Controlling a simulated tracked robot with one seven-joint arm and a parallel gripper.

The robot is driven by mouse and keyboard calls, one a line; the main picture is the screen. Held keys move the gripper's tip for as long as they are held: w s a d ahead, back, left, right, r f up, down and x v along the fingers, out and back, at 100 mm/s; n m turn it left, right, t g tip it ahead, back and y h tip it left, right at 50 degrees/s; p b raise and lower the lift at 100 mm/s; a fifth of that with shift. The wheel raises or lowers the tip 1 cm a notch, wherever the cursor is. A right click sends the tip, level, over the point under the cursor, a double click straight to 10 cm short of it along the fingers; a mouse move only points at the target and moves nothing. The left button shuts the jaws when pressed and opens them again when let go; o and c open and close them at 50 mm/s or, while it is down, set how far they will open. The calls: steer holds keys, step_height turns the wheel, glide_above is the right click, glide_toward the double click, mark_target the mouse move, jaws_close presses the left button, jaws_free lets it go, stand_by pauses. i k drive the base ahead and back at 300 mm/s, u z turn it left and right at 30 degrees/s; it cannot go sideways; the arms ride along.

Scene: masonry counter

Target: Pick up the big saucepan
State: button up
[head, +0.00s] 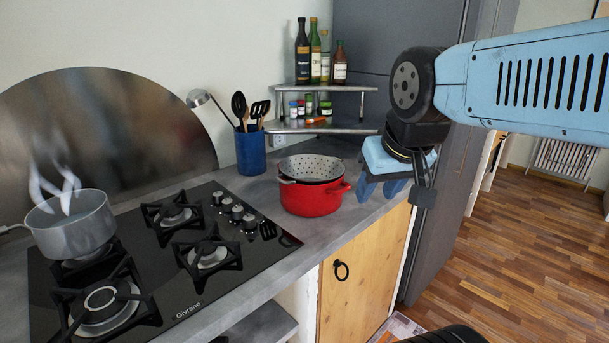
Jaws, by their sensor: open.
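A grey metal saucepan (70,226) stands upright on the back left burner of the hob, with steam rising from it. Its handle runs off the left edge of the picture. A red pot (312,199) stands on the counter right of the hob, with a grey perforated colander (312,168) set in its top. I cannot tell by size alone which one is the big saucepan. My gripper (382,188) points down at the right, just right of the red pot and apart from the grey saucepan. Its blue fingers are open, with nothing seen between them.
The black hob (185,290) has several raised burner grates. A blue utensil holder (251,150) and a two-tier shelf (320,127) with bottles and jars stand behind the red pot. A tall grey cabinet (360,60) rises behind my arm. Wooden floor (520,270) is open at right.

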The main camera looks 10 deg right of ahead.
mark_target(91, 222)
steer(key=z, duration=1.75)
steer(key=i, duration=0.1)
steer(key=u, duration=3.2)
steer(key=k, duration=1.05)
steer(key=u, duration=0.4)
steer(key=i, duration=1.5)
steer(key=z, duration=0.45)
